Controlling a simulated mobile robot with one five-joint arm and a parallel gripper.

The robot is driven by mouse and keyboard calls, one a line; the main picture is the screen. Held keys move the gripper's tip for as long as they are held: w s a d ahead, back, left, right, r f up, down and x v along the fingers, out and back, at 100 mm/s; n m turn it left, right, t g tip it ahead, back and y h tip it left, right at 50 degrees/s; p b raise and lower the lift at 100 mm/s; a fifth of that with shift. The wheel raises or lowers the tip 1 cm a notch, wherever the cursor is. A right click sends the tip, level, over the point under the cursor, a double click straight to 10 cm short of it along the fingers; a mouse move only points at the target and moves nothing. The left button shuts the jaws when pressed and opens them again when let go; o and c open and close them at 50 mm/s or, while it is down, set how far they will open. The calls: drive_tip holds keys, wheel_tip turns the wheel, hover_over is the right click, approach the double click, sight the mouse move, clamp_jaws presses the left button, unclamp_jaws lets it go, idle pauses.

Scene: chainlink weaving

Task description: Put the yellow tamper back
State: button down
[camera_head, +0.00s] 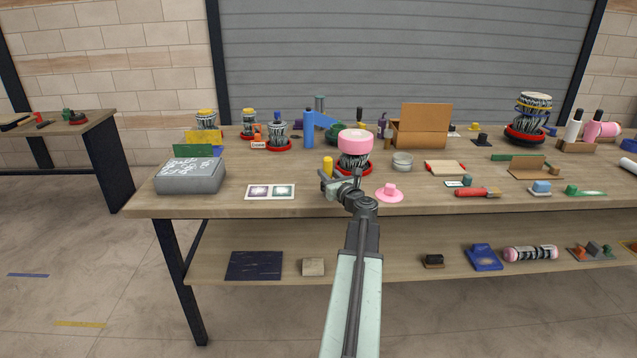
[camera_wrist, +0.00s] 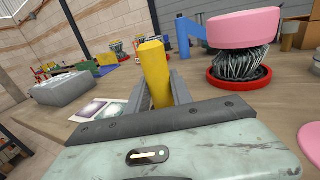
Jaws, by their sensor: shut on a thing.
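The yellow tamper (camera_wrist: 155,70) stands upright between the two fingers of my gripper (camera_wrist: 165,92) in the wrist view. My gripper is shut on it. In the head view the yellow tamper (camera_head: 328,166) shows at the left of my gripper (camera_head: 333,184), over the front part of the wooden table (camera_head: 230,206). I cannot tell whether its lower end touches the table, as the gripper hides it.
A pink-topped wire bundle on a red base (camera_head: 354,150) stands just behind the gripper. A pink knobbed disc (camera_head: 389,193) lies to the right. A grey box (camera_head: 190,176) and a picture card (camera_head: 270,192) lie to the left. An open cardboard box (camera_head: 420,135) stands behind.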

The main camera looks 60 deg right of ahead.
drive_tip(key=shift+s+d+f+b, duration=0.1)
drive_tip(key=shift+s+f+b, duration=0.2)
drive_tip(key=shift+f, duration=0.35)
drive_tip(key=shift+s+f+b, duration=0.15)
drive_tip(key=shift+f+b, duration=0.15)
drive_tip(key=shift+f, duration=0.3)
drive_tip(key=shift+w+a+r, duration=0.15)
drive_tip(key=shift+w+a, duration=0.1)
drive_tip(key=shift+w, duration=0.2)
drive_tip(key=c, duration=1.1)
unclamp_jaws()
drive_tip(key=shift+c, duration=0.2)
drive_tip(key=v, duration=1.1)
drive_tip(key=shift+s, duration=0.45)
